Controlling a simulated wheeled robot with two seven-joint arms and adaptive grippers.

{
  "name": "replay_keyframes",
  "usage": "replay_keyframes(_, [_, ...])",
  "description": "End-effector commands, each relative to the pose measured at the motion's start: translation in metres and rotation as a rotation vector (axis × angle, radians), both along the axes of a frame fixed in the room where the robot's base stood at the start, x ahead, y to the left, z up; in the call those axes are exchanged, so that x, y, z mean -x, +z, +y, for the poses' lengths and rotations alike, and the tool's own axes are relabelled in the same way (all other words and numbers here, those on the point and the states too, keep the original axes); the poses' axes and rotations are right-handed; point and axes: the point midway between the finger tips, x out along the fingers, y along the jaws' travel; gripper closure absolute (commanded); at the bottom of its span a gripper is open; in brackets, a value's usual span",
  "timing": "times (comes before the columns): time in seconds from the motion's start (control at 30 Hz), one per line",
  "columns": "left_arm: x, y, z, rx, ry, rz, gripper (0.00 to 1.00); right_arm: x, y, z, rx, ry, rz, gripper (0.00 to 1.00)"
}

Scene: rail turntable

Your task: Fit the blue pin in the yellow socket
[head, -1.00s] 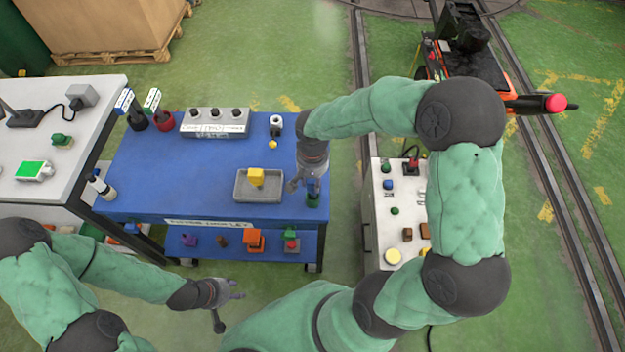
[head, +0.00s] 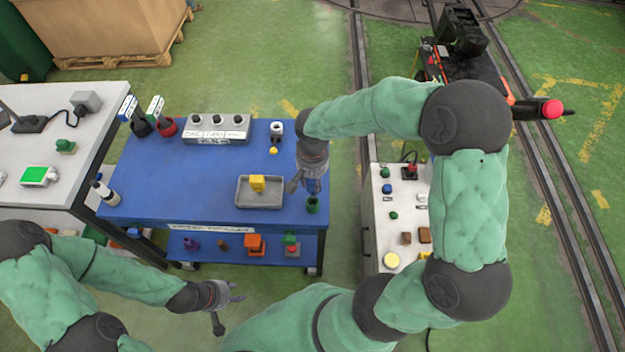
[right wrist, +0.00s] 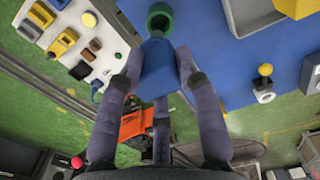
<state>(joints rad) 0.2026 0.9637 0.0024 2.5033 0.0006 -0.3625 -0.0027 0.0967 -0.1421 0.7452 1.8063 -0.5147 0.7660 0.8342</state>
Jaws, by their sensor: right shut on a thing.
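The blue pin (right wrist: 157,70) is between the fingers of my right gripper (right wrist: 157,84), which is shut on it. In the head view my right gripper (head: 307,187) is over the blue table's right edge, and the pin is mostly hidden by the fingers. A green ring-shaped socket (right wrist: 160,17) is just beyond the pin's end; I cannot tell whether they touch. It also shows in the head view (head: 312,205). A yellow block (head: 257,184), probably the yellow socket, stands in a grey tray left of my right gripper; no hole is discernible. My left gripper (head: 228,302) is open and empty, in front of the table.
The grey tray (head: 259,206) has low walls. A grey box with knobs (head: 216,129), a red holder (head: 167,127) and a yellow ball (head: 273,151) are farther back on the table (head: 150,195). A white control panel (head: 377,240) stands close on the right.

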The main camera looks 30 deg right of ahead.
Motion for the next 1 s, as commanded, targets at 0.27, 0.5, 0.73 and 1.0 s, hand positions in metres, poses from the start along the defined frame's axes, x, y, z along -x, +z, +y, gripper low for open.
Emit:
replay_keyframes(0.27, [0.0,0.001,0.0,0.0,0.0,0.0,0.6,0.0,0.002,0.0,0.001,0.0,-0.001,1.0])
replay_keyframes(0.5, [0.0,0.011,0.0,0.0,0.0,0.0,0.6,-0.001,0.017,0.0,0.0,0.0,-0.002,1.0])
replay_keyframes(0.73, [0.0,0.022,0.0,0.0,0.0,0.0,0.6,-0.001,0.032,0.0,0.0,0.0,-0.002,1.0])
replay_keyframes(1.0, [0.0,0.034,0.0,0.0,0.0,0.0,0.6,0.0,0.049,0.0,0.0,0.0,-0.001,1.0])
